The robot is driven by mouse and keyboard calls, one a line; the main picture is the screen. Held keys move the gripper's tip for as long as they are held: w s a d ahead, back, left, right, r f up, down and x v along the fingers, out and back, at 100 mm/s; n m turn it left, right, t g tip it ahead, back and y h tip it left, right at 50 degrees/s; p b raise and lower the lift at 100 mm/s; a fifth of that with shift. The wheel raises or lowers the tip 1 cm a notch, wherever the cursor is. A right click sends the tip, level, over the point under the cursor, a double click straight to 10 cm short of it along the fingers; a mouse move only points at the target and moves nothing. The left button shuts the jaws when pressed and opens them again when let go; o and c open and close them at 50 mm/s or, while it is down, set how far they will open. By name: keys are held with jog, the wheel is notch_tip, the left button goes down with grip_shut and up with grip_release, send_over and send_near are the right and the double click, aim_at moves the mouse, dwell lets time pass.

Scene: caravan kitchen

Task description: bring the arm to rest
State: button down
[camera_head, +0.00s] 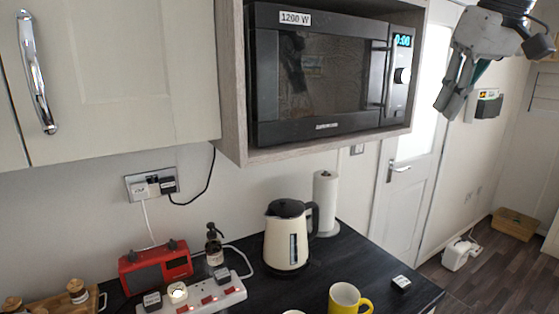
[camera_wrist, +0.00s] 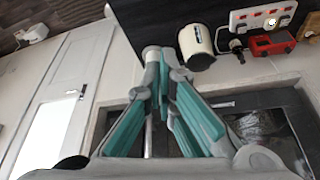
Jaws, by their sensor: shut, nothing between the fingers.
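My gripper (camera_head: 452,98) shows at the upper right of the head view, pointing down in front of the white door, to the right of the microwave. In the wrist view my gripper (camera_wrist: 160,60) has its grey and teal fingers drawn together at the tips. It is shut and holds nothing. It is apart from the counter and the things on it.
The microwave (camera_head: 320,80) sits in a wall shelf close to my gripper's left. On the dark counter (camera_head: 385,268) stand a cream kettle (camera_head: 286,240), a paper roll (camera_head: 326,195), a red radio (camera_head: 155,267), a power strip (camera_head: 205,298) and a yellow mug (camera_head: 345,300).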

jog(key=s+a+f+m, duration=0.1)
jog(key=s+a+f, duration=0.2)
jog(key=s+f, duration=0.3)
jog(key=s+a+f+m+t, duration=0.1)
jog(key=s+a+f, duration=0.3)
jog(key=s+f, duration=0.3)
jog(key=s+a+f+h, duration=0.1)
jog(key=s+a+f, duration=0.2)
jog(key=s+f, duration=0.4)
jog(key=shift+a+f+m, duration=0.15)
jog(key=shift+f+m, duration=0.2)
jog(key=shift+m, duration=0.05)
